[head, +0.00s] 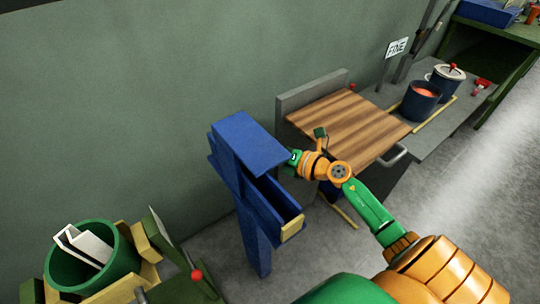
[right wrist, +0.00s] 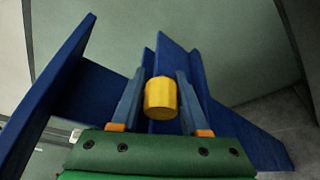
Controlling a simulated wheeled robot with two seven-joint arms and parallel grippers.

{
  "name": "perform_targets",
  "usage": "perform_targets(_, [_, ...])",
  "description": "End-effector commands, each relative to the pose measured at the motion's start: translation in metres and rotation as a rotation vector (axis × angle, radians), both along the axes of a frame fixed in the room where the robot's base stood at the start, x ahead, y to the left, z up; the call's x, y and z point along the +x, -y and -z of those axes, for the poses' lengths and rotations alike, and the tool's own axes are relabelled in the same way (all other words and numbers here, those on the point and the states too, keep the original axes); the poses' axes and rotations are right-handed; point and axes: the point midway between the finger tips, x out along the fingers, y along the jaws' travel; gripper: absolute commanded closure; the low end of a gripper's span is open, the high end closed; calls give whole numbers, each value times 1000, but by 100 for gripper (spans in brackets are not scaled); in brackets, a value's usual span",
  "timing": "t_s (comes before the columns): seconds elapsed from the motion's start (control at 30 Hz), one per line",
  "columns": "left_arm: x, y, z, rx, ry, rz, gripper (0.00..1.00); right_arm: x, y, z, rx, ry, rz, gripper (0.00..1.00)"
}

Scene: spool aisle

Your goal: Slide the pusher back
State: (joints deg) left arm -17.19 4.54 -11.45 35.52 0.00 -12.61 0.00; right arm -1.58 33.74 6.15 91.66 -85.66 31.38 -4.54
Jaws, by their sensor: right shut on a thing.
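A blue stand (head: 245,135) with an open-topped sloping channel is near the wall in the head view. A pale yellow block (head: 292,228) is at the channel's lower front end. My right gripper (head: 292,163) reaches in from the right at the stand's upper right side. In the right wrist view my right gripper (right wrist: 161,76) is shut on a yellow knob (right wrist: 160,98), which looks like the pusher's handle. Blue walls (right wrist: 180,65) rise behind and beside it. The knob and fingertips are hidden in the head view. My left gripper is not in view.
A bench with a wooden board (head: 350,125) stands right of the stand, close behind my right arm. Blue pots (head: 420,100) are farther right. A green bin (head: 70,275) with a white piece is at lower left. Floor shows right of the stand.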

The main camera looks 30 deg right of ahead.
Motion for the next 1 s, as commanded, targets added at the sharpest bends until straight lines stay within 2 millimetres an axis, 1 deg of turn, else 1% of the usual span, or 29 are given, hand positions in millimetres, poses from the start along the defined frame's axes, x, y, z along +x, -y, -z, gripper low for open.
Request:
perform_targets(0.13, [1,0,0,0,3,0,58,4,0,4,-7,-8,0,100])
perform_targets(0.37, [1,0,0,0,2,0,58,4,0,4,-7,-9,-1,100])
perform_targets(0.4, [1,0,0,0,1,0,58,4,0,4,-7,-9,-1,53])
perform_targets(0.5, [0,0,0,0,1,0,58,4,0,4,-6,-8,-1,28])
perform_targets(0.8, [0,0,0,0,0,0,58,3,0,3,-3,-7,0,28])
perform_targets(0.87, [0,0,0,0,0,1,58,-1,2,2,-3,-7,0,28])
perform_targets(1.0, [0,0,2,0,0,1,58,-21,11,-1,-6,-10,0,28])
